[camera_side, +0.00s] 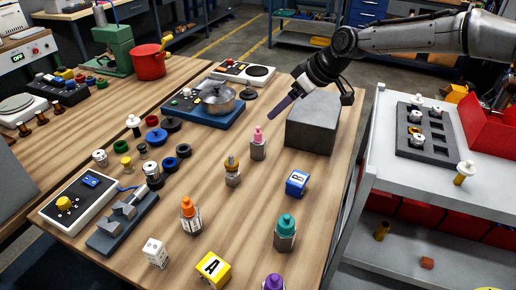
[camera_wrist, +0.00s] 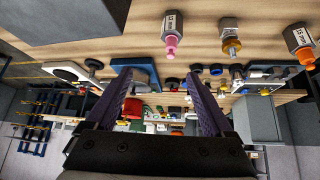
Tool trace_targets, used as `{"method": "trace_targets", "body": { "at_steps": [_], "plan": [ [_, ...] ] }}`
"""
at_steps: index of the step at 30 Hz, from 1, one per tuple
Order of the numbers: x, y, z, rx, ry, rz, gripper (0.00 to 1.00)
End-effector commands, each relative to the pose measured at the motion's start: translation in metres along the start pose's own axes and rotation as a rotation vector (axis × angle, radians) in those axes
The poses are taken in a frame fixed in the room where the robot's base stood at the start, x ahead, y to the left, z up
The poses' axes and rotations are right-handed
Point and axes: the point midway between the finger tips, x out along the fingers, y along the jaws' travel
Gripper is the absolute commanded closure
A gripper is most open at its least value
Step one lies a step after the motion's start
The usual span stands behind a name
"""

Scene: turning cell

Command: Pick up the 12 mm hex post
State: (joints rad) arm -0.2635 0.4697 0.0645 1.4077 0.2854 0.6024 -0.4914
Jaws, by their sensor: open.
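The hex post with a pink top (camera_side: 258,148) stands upright on the wooden table. Its label in the wrist view (camera_wrist: 172,22) appears to read 12 mm, though it is small and upside down or turned. My gripper (camera_side: 274,122) is above the table, up and to the right of this post in the side view, apart from it. In the wrist view its two purple fingers (camera_wrist: 160,82) are spread with nothing between them. A gold-topped hex post (camera_side: 232,172) and an orange-topped one (camera_side: 191,215), labelled 16 mm in the wrist view (camera_wrist: 301,42), also stand upright.
A grey block (camera_side: 313,122) stands close to my gripper. Teal-topped (camera_side: 285,232) and purple-topped (camera_side: 274,282) posts and a blue cube (camera_side: 297,182) are nearer the front. A pot (camera_side: 218,98) sits behind left; several rings and knobs lie left. Table is clear between posts.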

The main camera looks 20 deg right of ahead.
Motion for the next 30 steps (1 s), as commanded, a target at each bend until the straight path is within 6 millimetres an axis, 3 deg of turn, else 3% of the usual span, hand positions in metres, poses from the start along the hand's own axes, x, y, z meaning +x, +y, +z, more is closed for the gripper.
{"method": "trace_targets", "body": {
  "at_steps": [1, 5, 18, 30],
  "plan": [
    [0.016, -0.005, 0.007, -0.004, -0.026, -0.012, 0.13],
    [0.037, -0.013, 0.019, -0.008, -0.062, -0.029, 0.13],
    [0.108, -0.018, 0.023, -0.011, -0.064, -0.032, 0.13],
    [0.142, -0.021, 0.024, -0.012, -0.065, -0.032, 0.13]
  ]
}}
